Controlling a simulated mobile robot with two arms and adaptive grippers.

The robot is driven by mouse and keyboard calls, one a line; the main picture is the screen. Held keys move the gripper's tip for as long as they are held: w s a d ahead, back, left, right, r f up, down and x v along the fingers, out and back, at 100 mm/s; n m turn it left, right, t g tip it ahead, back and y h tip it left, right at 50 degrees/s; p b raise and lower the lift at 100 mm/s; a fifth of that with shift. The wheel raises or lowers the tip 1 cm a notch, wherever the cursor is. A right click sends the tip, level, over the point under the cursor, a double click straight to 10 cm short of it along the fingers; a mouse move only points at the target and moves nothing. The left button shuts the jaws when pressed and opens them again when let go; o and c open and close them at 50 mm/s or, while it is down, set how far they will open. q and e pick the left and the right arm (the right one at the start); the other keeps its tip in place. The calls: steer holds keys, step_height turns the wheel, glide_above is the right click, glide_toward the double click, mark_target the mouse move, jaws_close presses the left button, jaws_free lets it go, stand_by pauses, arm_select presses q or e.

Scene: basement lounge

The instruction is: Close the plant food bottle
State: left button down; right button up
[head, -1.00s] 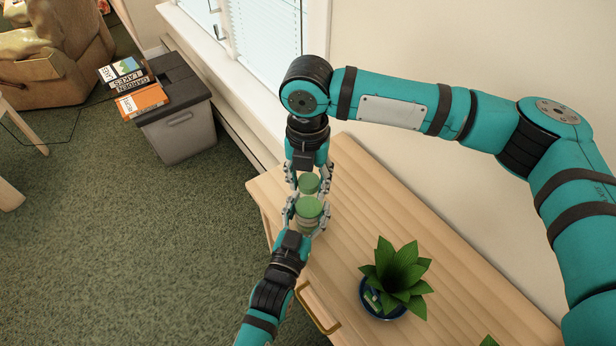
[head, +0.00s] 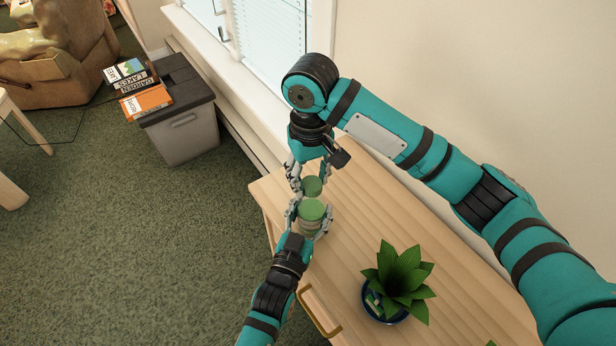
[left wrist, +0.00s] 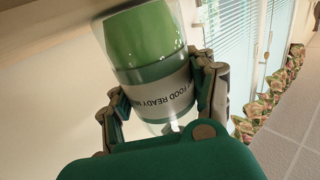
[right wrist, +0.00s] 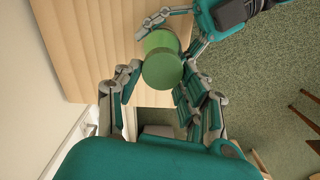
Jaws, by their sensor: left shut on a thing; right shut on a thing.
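The plant food bottle (head: 311,210) has a green top and a pale label band. My left gripper (head: 306,216) is shut around it over the table's left end. In the left wrist view, the bottle (left wrist: 160,90) fills the space between the fingers, with its label lettering upside down. My right gripper (head: 311,181) is shut on a green round cap (head: 312,187), just beyond the bottle. In the right wrist view, the cap (right wrist: 162,70) sits between my right fingertips and overlaps the bottle's green top (right wrist: 158,42). I cannot tell whether they touch.
A potted plant (head: 398,275) in a blue pot stands on the wooden table (head: 450,270), right of the bottle. A wall and window (head: 268,45) lie behind the table. A grey bin (head: 187,135) with books on its lid stands on the carpet at left.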

steer(key=m, duration=0.6)
steer(key=shift+w+d, duration=0.1)
steer(key=shift+d, duration=0.15)
steer(key=o, duration=0.8)
step_height(320, 180, up, 12)
arm_select(q)
steer(key=shift+c, duration=1.6)
jaws_free()
steer(key=shift+s, duration=0.1)
steer(key=v, duration=1.2)
